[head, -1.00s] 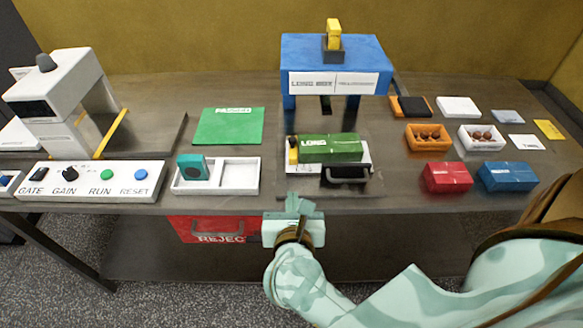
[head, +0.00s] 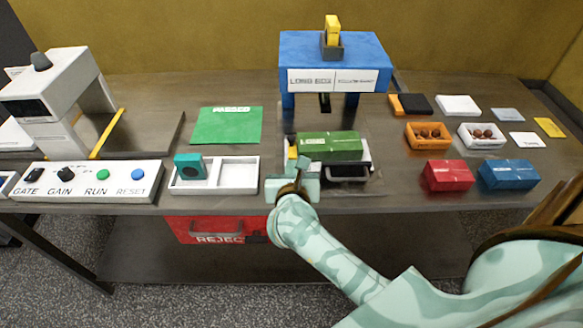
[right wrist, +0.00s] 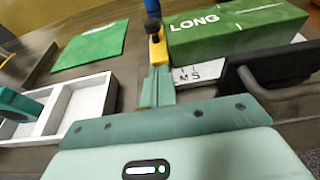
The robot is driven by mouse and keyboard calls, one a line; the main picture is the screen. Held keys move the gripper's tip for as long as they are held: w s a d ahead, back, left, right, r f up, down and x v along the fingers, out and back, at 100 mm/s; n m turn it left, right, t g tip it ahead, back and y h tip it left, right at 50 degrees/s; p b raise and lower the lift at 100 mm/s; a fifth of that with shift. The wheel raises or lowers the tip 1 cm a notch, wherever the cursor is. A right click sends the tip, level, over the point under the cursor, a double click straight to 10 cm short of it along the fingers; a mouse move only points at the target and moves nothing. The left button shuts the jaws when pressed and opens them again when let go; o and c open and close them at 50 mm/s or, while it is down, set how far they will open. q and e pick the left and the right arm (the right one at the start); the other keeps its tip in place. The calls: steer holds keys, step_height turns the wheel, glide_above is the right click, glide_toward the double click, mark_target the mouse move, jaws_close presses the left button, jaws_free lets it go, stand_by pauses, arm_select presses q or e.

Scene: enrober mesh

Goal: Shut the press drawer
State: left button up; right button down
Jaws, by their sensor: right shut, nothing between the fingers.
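The blue press (head: 335,55) stands at the table's back. Its drawer (head: 348,175) is out in front of it, with a dark front and grey handle. The drawer front also shows in the right wrist view (right wrist: 268,76). A green LONG box (head: 331,146) lies on the drawer; it also shows in the right wrist view (right wrist: 235,30). My right gripper (head: 303,168) is shut and empty at the drawer's front left corner, left of the handle. In the right wrist view its fingertips (right wrist: 158,80) are close to a yellow piece (right wrist: 157,50); I cannot tell whether they touch. My left gripper is not in view.
A white two-part tray (head: 238,174) with a teal block (head: 190,166) is left of my gripper. A red box (head: 448,176) and a blue box (head: 508,175) stand right of the drawer. A red reject bin (head: 210,230) hangs below the table edge.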

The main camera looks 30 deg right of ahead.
steer(key=w+d+b, duration=0.1)
steer(key=w+d, duration=0.1)
steer(key=w, duration=0.1)
steer(key=w+d, duration=0.2)
steer(key=w, duration=0.2)
steer(key=w+d+b, duration=0.1)
steer(key=w+d, duration=0.1)
steer(key=w, duration=0.2)
steer(key=shift+d+f+b, duration=0.1)
steer(key=shift+d+b, duration=0.25)
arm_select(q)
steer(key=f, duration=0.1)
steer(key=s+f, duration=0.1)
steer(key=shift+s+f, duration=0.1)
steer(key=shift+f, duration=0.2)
arm_select(e)
steer(key=shift+w+d+r, duration=0.1)
steer(key=shift+r, duration=0.25)
